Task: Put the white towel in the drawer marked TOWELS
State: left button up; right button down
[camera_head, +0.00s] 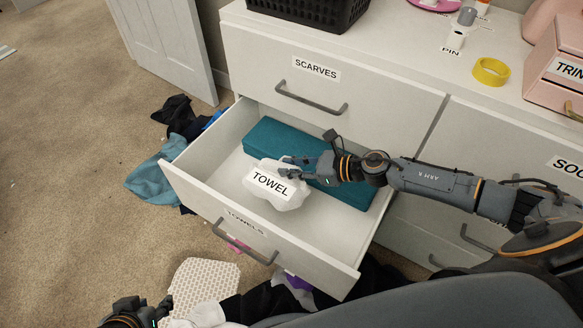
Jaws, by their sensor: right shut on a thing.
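The white towel (277,194), bunched and labelled TOWEL, is within the outline of the open drawer marked TOWELS (314,241). My right gripper (291,168) reaches in from the right and is shut on the towel's upper right part. I cannot tell whether the towel touches the drawer floor.
A closed SCARVES drawer (385,92) sits above. On top are a black basket (310,10), a yellow ring (490,71) and a pink box (555,70). Dark and teal clothes (158,178) and a white waffle-textured cloth (203,280) lie on the carpet. Carpet at left is mostly clear.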

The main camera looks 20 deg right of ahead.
jog(key=shift+w+f+b, duration=0.1)
jog(key=shift+f+b, duration=0.8)
jog(key=shift+f, duration=0.05)
notch_tip(320, 180, down, 2)
jog(key=shift+f+b, duration=0.1)
jog(key=shift+b, duration=1)
pick_arm(q)
jog(key=w+d+r+t+h, duration=0.1)
jog(key=w+d+r+t, duration=0.1)
jog(key=w+r+t, duration=0.3)
jog(key=w+d+r+t+h, duration=0.2)
jog(key=w+r+t, duration=0.4)
jog(key=r, duration=0.4)
jog(key=shift+w+d+r+t, duration=0.15)
jog(key=shift+d+r+t, duration=0.1)
jog(key=shift+d+t, duration=0.35)
pick_arm(e)
jog(key=shift+f, duration=0.2)
jog(key=c, duration=1.1)
grip_release()
jog(key=v, duration=1.2)
pick_arm(q)
jog(key=shift+f, duration=0.15)
pick_arm(e)
jog(key=shift+r, duration=0.1)
